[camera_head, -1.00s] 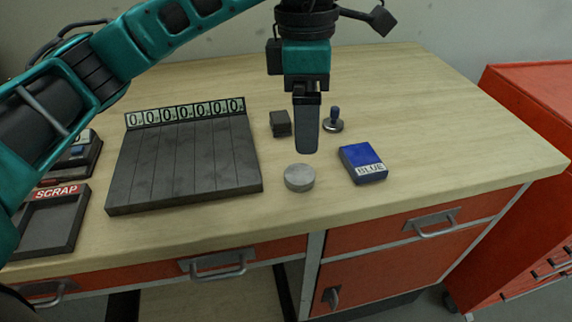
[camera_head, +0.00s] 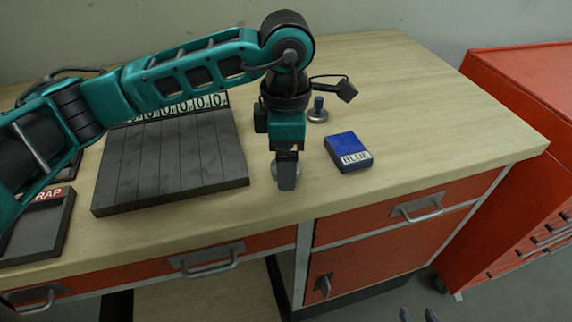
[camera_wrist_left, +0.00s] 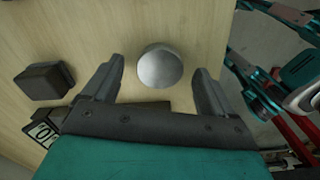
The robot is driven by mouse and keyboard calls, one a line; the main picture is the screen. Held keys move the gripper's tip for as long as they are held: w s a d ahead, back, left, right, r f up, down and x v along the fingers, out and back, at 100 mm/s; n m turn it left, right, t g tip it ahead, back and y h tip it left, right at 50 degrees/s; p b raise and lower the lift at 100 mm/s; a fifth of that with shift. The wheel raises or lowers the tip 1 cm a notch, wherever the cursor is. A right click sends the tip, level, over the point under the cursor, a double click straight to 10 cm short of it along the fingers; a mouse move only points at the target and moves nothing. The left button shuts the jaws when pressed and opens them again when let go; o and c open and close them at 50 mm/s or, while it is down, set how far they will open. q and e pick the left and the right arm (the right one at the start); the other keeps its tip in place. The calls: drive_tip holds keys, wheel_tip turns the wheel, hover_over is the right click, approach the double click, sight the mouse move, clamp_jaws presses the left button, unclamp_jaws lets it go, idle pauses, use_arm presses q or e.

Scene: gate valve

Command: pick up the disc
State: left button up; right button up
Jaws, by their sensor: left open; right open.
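The disc (camera_wrist_left: 160,66) is a small round grey metal piece lying on the wooden bench top. In the head view, my left gripper covers most of it, and only edges of the disc (camera_head: 274,170) show. My left gripper (camera_head: 286,184) points down at the disc. In the left wrist view, my left gripper (camera_wrist_left: 158,66) is open, with the disc in line with the gap between its fingers and touching neither; the height gap is hard to judge. My right gripper (camera_head: 418,313) shows only as two separate fingertips at the bottom edge, open and empty.
The blue box (camera_head: 348,152) labelled BLUE sits right of the disc. A knobbed metal piece (camera_head: 318,112) stands behind. The grooved dark board (camera_head: 170,165) and SCRAP tray (camera_head: 62,220) lie left. A dark block (camera_wrist_left: 44,80) shows in the wrist view. The bench's right side is clear.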

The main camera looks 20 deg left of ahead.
use_arm(q)
drive_tip(key=shift+f, duration=0.55)
drive_tip(key=shift+r, duration=0.1)
drive_tip(key=c, duration=1.4)
drive_tip(key=shift+r, duration=0.1)
